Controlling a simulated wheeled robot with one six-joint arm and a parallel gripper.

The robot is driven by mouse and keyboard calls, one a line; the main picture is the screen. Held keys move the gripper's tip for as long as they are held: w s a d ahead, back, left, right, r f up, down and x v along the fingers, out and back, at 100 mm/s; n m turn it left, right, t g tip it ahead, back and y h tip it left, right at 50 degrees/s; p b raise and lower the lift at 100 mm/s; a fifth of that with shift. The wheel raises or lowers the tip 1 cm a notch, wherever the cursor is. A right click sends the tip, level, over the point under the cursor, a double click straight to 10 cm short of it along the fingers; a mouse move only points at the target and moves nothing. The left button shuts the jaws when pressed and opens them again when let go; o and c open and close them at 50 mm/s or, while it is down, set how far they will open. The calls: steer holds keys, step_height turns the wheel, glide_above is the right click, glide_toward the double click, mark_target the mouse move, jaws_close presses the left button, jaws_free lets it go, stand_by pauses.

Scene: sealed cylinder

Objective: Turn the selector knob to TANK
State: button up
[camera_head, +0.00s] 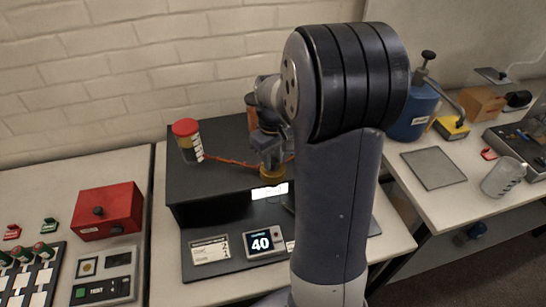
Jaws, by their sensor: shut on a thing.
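My gripper (271,164) points down from above and is shut on the knob. A small lit white label (269,191) is just below the knob; its lettering is too small to read, so I cannot tell the knob's setting. My arm hides the right part of the unit. A red-capped cylinder (187,142) stands at the unit's back left, with an orange-red line running right from it.
A display showing 40 (264,244) and a printed card (210,250) lie in front. A red box (106,211) and a grey control panel (104,275) are at left.

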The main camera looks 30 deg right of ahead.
steer(key=shift+c, duration=0.8)
steer(key=shift+m, duration=0.3)
steer(key=m, duration=1.1)
steer(key=o, duration=1)
